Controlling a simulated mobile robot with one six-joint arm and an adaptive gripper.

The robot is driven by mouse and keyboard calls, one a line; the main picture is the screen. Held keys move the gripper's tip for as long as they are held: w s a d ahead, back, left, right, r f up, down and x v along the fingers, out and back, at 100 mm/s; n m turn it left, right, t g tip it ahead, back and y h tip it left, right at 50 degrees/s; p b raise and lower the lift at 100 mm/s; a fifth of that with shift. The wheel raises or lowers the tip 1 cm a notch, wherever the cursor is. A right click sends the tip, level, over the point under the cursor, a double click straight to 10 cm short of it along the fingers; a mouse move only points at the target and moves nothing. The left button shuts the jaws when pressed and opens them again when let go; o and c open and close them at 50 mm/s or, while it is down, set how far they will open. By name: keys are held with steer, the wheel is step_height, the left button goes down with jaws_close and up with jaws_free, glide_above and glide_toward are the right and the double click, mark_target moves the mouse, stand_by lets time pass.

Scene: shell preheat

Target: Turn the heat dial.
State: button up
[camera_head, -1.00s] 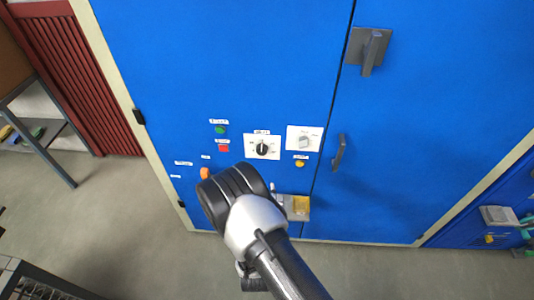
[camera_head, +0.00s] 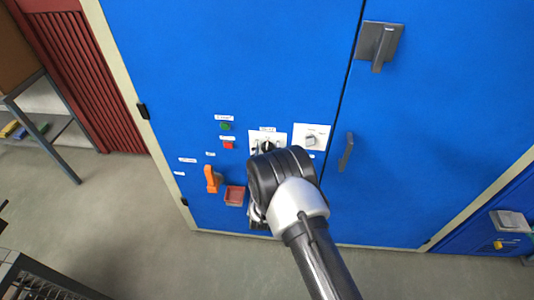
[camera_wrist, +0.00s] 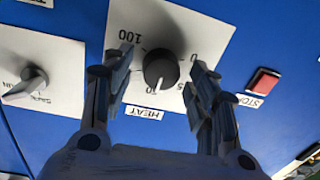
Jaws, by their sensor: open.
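The heat dial (camera_wrist: 161,68) is a round black knob on a white plate marked 0, 50 and 100, with a HEAT label, in the wrist view. Its white pointer line points toward the 50 mark. My gripper (camera_wrist: 160,74) is open, with one finger on each side of the knob. Gaps show between the fingers and the knob, and I cannot tell how deep the tips reach. In the head view the dial's white plate (camera_head: 270,134) shows just above my wrist, which hides much of the dial and fingers.
Beside the dial are a grey safe/run switch (camera_head: 311,140), a red stop button (camera_wrist: 263,81) and a green button (camera_head: 225,126). Door handles (camera_head: 378,45) stick out at upper right.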

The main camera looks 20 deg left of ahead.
steer(key=shift+c, duration=0.3)
steer(key=c, duration=1)
steer(key=shift+n, duration=0.4)
steer(key=n+b, duration=0.2)
steer(key=n, duration=0.2)
steer(key=shift+a+n, duration=0.15)
steer(key=shift+n, duration=0.15)
steer(key=n+b, duration=0.2)
steer(key=n, duration=0.6)
steer(key=n+h+b, duration=0.1)
steer(key=n, duration=0.2)
steer(key=shift+a+g, duration=0.15)
steer(key=shift+g, duration=0.15)
steer(key=n, duration=0.6)
steer(key=shift+f+h, duration=0.1)
steer(key=shift+h, duration=0.2)
steer(key=shift+n, duration=0.3)
